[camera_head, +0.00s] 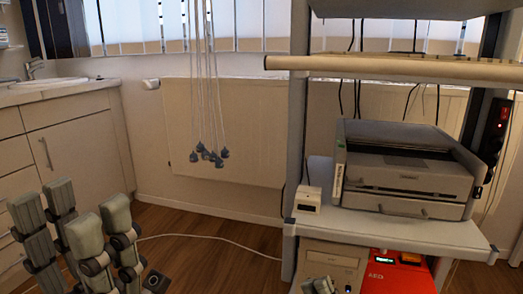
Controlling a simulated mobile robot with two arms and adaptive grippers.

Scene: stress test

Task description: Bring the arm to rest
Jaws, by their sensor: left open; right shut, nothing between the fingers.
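My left gripper (78,222) shows at the lower left, with several grey-green padded fingers pointing up and spread apart. It is open, and nothing shows between its fingers. My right gripper (319,286) shows only as small fingertips at the bottom edge, in front of the beige computer case. It is shut and empty. The rest of both arms is out of view, so their full pose cannot be told.
A grey shelf rack (408,232) stands at the right, holding a printer (400,165) and a small white box (308,198). Below are a beige case (335,262) and a red AED box (400,277). Cabinets (75,145) line the left. Cables with plugs (210,156) hang mid-view above wooden floor (190,222).

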